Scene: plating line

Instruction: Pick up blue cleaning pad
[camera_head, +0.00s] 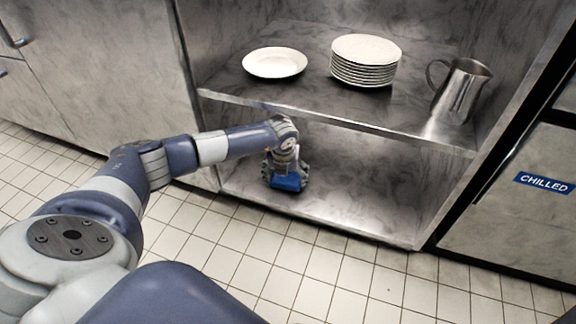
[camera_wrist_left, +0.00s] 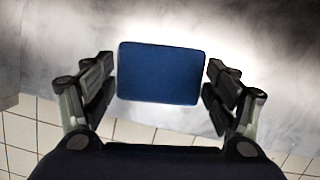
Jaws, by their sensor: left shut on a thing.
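The blue cleaning pad (camera_wrist_left: 160,73) is a flat blue block with rounded corners, between the fingers of my left gripper (camera_wrist_left: 160,85) in the left wrist view. In the head view the pad (camera_head: 287,183) shows at the tip of my left arm, low inside the metal cabinet. My left gripper (camera_head: 286,172) is shut on the pad, with one finger at each side of it. The gripper partly hides the pad in the head view. I cannot tell whether the pad touches the cabinet floor. My right gripper is not in view.
The cabinet's upper shelf (camera_head: 305,101) lies above my left gripper. It bears a single white plate (camera_head: 274,63), a plate stack (camera_head: 364,62) and a metal pitcher (camera_head: 461,91). The lower compartment floor (camera_head: 350,205) is clear to the right. A "CHILLED" unit (camera_head: 508,215) stands at right.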

